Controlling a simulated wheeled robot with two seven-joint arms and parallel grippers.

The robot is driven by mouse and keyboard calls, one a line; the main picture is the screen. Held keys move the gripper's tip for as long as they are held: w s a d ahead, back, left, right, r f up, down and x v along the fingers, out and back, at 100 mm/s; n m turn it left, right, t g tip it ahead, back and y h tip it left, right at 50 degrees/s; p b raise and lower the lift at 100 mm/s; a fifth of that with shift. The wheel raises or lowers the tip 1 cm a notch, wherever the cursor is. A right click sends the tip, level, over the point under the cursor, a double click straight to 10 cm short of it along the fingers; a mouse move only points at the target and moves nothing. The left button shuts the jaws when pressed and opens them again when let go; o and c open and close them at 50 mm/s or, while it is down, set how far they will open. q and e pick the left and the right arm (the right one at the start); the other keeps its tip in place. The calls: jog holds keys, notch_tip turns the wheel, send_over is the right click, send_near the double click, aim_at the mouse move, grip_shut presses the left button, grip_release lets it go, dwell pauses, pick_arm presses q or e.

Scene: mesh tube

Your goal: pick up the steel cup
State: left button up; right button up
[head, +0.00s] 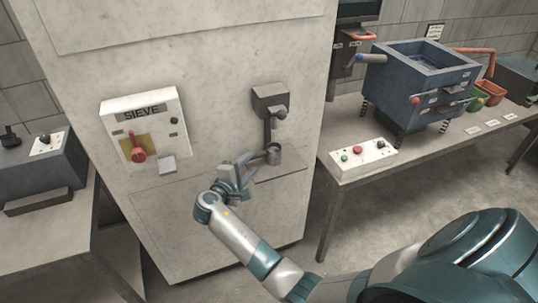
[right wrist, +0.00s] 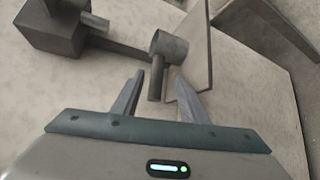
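The steel cup (head: 273,154) is a small grey cylinder on a small shelf under a dark spout on the tall cabinet. In the right wrist view the cup (right wrist: 169,45) has a bar-like handle (right wrist: 156,82) that points toward my right gripper. My right gripper (head: 247,168) is just left of the cup in the head view. In the right wrist view its fingers (right wrist: 159,76) are apart, with the handle's end in the gap between the fingertips. I cannot tell whether either finger touches it. My left gripper is out of view.
The dark spout box (head: 270,98) and its pipe (head: 268,128) hang close above the cup. The thin shelf (head: 284,171) juts out. A SIEVE panel (head: 142,128) with a red lever is left. A table (head: 365,178) with a blue machine (head: 420,82) stands right.

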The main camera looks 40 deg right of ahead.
aim_at(255, 157)
jog(key=shift+w+d+f, duration=0.1)
jog(key=shift+w+d, duration=0.15)
jog(key=shift+d, duration=0.15)
jog(key=shift+w+d+p, duration=0.3)
jog(key=shift+d+p, duration=0.1)
jog(key=shift+p, duration=0.1)
jog(key=p+x, duration=0.2)
jog(key=x, duration=0.1)
jog(key=shift+w+d, duration=0.2)
jog(key=shift+d, duration=0.05)
jog(key=shift+w+d, duration=0.15)
jog(key=shift+d, duration=0.1)
jog(key=shift+f, duration=0.1)
grip_shut()
